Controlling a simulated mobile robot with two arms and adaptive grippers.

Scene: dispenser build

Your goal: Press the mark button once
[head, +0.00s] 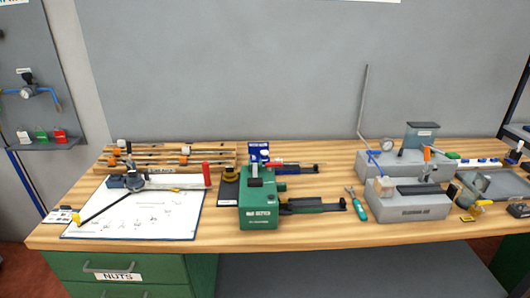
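No control that I can read as the mark button stands out; the labels are too small to tell. A green machine (259,205) with a white label on its front stands mid-bench, with a grey upright part (254,174) on its top and a dark rail (312,206) out to its right. A grey fixture (411,207), also labelled, stands to the right. Behind it is another grey fixture (375,166) with a round gauge (387,144) and a dark labelled block (420,137). Neither of my grippers shows in the head view.
A white drawing sheet (150,219) lies on the left of the wooden bench (340,232), with a tool with a black rod on it. A rack of rods (170,158) stands behind. Small parts crowd the right end.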

